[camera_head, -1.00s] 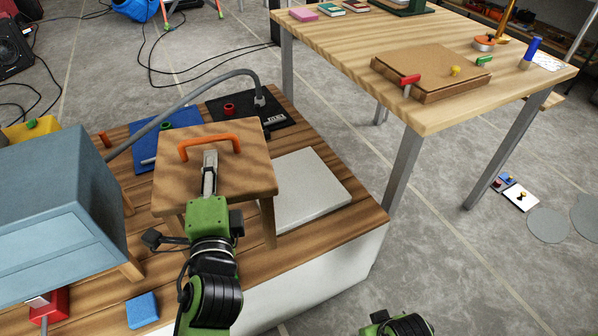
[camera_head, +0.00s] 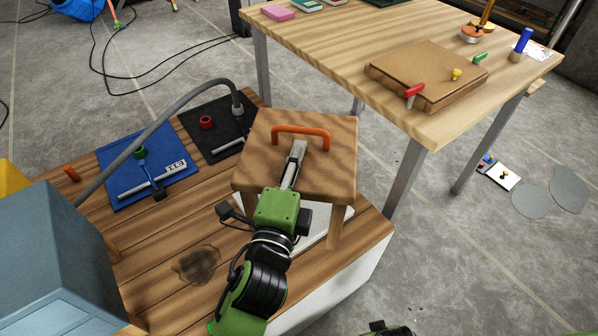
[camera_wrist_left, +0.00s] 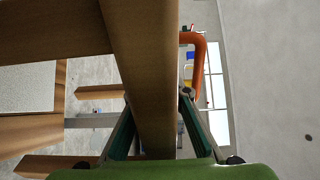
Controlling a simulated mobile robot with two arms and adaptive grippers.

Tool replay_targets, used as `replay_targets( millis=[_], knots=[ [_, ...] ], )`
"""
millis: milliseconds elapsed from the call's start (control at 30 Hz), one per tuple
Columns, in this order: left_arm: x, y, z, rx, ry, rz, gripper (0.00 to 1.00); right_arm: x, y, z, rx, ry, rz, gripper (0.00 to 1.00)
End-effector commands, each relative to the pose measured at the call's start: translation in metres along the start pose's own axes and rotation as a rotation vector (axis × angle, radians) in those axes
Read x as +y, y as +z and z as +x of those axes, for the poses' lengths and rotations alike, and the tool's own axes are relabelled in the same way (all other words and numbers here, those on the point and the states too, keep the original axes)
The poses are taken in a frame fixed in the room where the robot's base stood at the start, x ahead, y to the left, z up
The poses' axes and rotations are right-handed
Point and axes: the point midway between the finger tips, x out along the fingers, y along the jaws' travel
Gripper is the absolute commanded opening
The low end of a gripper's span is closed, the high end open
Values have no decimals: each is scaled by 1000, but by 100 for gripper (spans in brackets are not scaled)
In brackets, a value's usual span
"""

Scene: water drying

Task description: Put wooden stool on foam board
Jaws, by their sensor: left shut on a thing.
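The wooden stool (camera_head: 265,170) has a square seat and an orange handle (camera_head: 300,131) on top. My left gripper (camera_head: 296,160) is shut on the stool at the near side of its seat. In the left wrist view the wooden seat (camera_wrist_left: 150,70) runs between the fingers, with the handle to its right. The white foam board (camera_head: 312,226) lies on the low wooden platform under the stool, mostly hidden by the seat and my arm. I cannot tell whether the legs touch the board.
A blue-grey cabinet (camera_head: 45,255) stands at the left of the platform. A blue mat (camera_head: 120,190) and black mat (camera_head: 195,125) lie behind, with a grey hose arching over. A dark patch (camera_head: 197,264) marks the wood. A taller table (camera_head: 320,45) stands behind right.

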Motion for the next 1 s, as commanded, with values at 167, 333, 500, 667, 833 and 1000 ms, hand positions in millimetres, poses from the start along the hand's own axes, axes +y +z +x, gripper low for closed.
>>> replay_targets(
  millis=[167,333,500,667,833,1000],
  knots=[
    [11,16,35,1,-16,2,0,1,-12,-14,13,2,2,40],
    [31,27,57,1,-14,0,0,2,-26,-34,27,3,4,40],
    [51,34,72,1,-15,-1,0,4,-39,-59,41,6,7,40],
    [64,39,83,2,-15,-1,0,5,-46,-79,51,8,9,40],
    [70,42,88,2,-16,-1,0,5,-48,-90,54,8,10,40],
    [77,44,92,2,-15,-1,0,6,-51,-98,61,9,11,40]
  ],
)
